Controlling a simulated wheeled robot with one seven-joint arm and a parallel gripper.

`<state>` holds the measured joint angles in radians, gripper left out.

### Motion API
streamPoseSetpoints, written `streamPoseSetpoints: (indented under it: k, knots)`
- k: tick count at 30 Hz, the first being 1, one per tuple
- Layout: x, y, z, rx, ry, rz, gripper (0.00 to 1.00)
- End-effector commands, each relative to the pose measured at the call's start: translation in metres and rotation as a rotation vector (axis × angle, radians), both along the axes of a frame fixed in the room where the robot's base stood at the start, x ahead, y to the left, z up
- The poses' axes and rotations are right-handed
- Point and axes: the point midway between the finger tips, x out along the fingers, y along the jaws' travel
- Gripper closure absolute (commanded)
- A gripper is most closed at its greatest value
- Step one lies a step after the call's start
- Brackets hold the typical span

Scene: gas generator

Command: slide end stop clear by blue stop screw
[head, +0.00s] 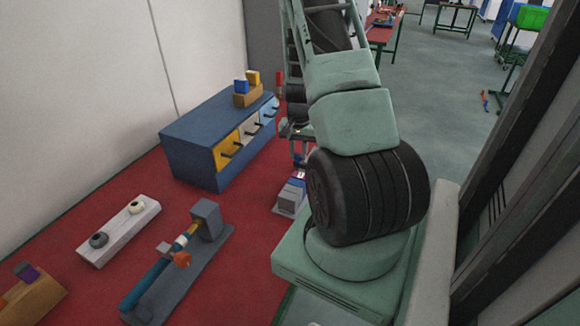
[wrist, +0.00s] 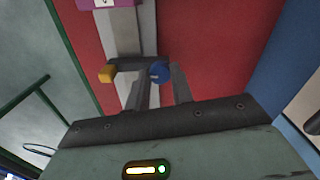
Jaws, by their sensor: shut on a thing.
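In the wrist view, the blue stop screw (wrist: 159,72) is a round blue knob at the fingertips. My gripper (wrist: 160,80) is shut on it, with its two grey fingers reaching up from the palm. A dark grey piece beside the screw, apparently the end stop (wrist: 126,66), lies across the pale grey rail (wrist: 127,38). A yellow knob (wrist: 106,73) is at its left end. A purple block with a white label (wrist: 97,3) is on the rail at the top edge. In the head view, the rail unit (head: 291,197) is partly hidden by my arm.
A blue cabinet (head: 190,145) with yellow, white and blue drawers stands left of the arm. A fixture with a blue cylinder (head: 150,280) and a pale board with two knobs (head: 118,232) stand on the red surface. Bare red surface lies between them.

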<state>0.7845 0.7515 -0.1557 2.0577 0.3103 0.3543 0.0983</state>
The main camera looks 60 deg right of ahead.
Motion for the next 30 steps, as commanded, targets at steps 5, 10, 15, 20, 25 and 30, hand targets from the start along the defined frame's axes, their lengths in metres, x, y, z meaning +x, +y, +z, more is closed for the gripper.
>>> streamPoseSetpoints:
  k: [5,10,15,20,25,30]
  knots:
    - [0.001,-0.009,0.000,-0.002,-0.002,0.000,0.91]
    - [0.002,-0.017,0.000,-0.002,-0.002,0.001,0.91]
    - [0.003,-0.025,0.000,-0.002,-0.002,0.001,0.91]
    - [0.003,-0.032,0.000,-0.001,-0.001,0.000,0.91]
    - [0.003,-0.031,0.000,0.000,-0.001,0.001,0.52]
    - [0.003,-0.031,0.000,0.000,0.000,0.001,0.52]
